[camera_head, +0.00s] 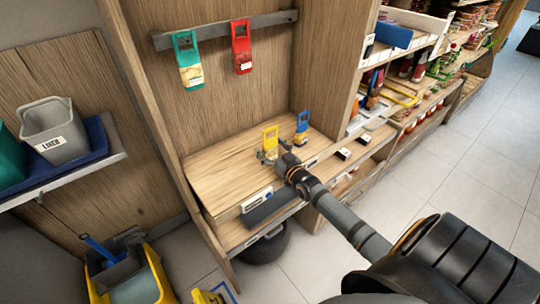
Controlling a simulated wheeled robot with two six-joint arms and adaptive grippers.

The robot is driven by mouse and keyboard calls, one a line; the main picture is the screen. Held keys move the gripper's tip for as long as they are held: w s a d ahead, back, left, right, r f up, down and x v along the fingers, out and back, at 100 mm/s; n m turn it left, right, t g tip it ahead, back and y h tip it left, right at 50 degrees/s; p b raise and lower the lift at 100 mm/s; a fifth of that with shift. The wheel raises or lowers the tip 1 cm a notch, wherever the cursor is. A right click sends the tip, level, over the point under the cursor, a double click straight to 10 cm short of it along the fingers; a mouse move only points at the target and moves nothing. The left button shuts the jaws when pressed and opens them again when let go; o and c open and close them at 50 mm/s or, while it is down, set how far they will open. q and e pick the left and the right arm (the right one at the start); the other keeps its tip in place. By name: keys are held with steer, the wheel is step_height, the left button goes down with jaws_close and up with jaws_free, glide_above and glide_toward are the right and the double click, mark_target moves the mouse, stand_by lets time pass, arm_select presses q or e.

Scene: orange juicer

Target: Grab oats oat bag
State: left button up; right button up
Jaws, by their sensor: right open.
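Several small packs with a cut-out handle at the top are in view, and I cannot read which one is oats. A yellow pack (270,137) and a blue pack (301,128) stand on a wooden shelf. A green pack (188,62) with a pale food picture and a red pack (241,47) hang from a rail above. My right gripper (266,155) is open, low at the yellow pack's front; whether it touches the pack is unclear. The gripper partly hides the pack's lower part. My left gripper is out of view.
The wooden shelf (225,172) is clear to the left of the packs. A wooden side panel (328,65) stands at right, with stocked shelves beyond. A grey bin (53,133) sits on a left shelf. A yellow mop bucket (130,275) stands on the floor.

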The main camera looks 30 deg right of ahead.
mark_target(271, 140)
steer(key=shift+r, duration=0.1)
steer(key=shift+c, duration=0.5)
steer(key=c, duration=1.2)
steer(key=shift+r, duration=0.1)
steer(key=shift+r+p, duration=0.35)
steer(key=shift+p, duration=0.2)
step_height(271, 140, up, 3)
steer(key=shift+f+p, duration=0.15)
steer(key=shift+p, duration=1.1)
steer(key=s+a+r+p, duration=0.2)
steer(key=s+r+p, duration=0.1)
steer(key=s+p, duration=0.1)
steer(key=s+a+r+p, duration=0.2)
steer(key=s+r+p, duration=0.1)
steer(key=s+p, duration=0.1)
steer(key=s+a+r+p, duration=0.3)
steer(key=s+p, duration=0.1)
steer(key=shift+s+r+p, duration=0.1)
steer(key=shift+r+p, duration=0.1)
steer(key=shift+p, duration=0.15)
